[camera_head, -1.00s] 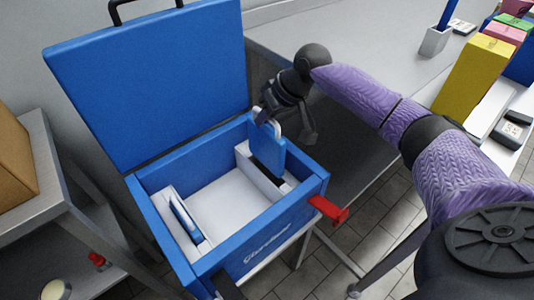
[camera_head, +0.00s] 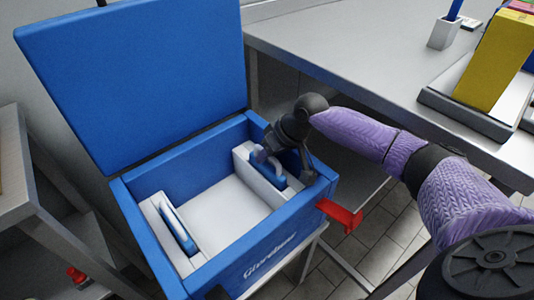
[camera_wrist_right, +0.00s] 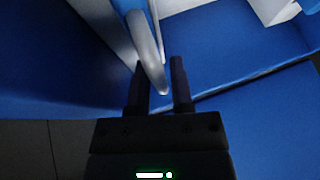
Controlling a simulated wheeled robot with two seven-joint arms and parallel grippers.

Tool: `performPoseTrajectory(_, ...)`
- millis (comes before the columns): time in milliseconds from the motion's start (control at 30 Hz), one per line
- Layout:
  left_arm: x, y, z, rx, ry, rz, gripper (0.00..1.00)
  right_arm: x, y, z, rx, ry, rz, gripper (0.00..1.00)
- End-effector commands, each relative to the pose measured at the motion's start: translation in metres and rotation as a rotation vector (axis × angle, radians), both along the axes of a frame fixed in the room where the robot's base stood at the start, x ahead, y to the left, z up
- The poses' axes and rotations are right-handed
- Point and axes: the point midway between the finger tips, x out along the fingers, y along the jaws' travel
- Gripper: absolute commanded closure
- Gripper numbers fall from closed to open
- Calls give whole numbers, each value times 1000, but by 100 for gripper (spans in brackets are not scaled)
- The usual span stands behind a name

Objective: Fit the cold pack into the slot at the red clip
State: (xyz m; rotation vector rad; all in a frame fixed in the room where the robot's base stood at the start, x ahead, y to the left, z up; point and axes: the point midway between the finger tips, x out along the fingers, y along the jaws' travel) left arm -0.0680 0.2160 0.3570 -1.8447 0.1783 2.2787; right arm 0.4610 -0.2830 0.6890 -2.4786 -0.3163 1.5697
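The open blue cooler box (camera_head: 290,222) has a white slotted holder on each inner side. The blue cold pack (camera_head: 280,181) with a pale loop handle sits low and upright in the right-hand slot (camera_head: 245,160), on the side of the red clip (camera_head: 340,215). My right gripper (camera_head: 280,153) is above that slot at the handle. The pack's lower part is hidden in the slot. My left gripper is not recognizable in view.
Another blue pack (camera_head: 178,226) stands in the left-hand slot. The raised lid (camera_head: 135,80) stands behind the box. A grey table (camera_head: 350,50) with a yellow block (camera_head: 498,60) is at the right, a grey shelf (camera_head: 20,170) at the left. The box's middle floor is clear.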

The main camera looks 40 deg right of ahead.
Motion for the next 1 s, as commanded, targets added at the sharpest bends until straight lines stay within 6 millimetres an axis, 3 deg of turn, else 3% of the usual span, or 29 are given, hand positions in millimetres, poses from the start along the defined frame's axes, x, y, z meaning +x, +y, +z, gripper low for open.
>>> performPoseTrajectory(33,-1,0,0,0,2,0,41,0,0,0,0,0,0,60)
performPoseTrajectory(100,-3,0,1,0,4,0,41,0,0,0,0,0,0,48)
performPoseTrajectory(400,-8,0,3,0,12,0,41,0,0,4,-1,-1,0,48)
performPoseTrajectory(733,14,0,59,0,-42,0,41,-36,-25,86,-4,-5,0,48)
performPoseTrajectory(900,22,0,71,0,-60,0,41,-48,-32,106,-1,-2,0,48)
performPoseTrajectory(1000,24,0,71,0,-63,0,41,-50,-33,108,-1,0,0,48)
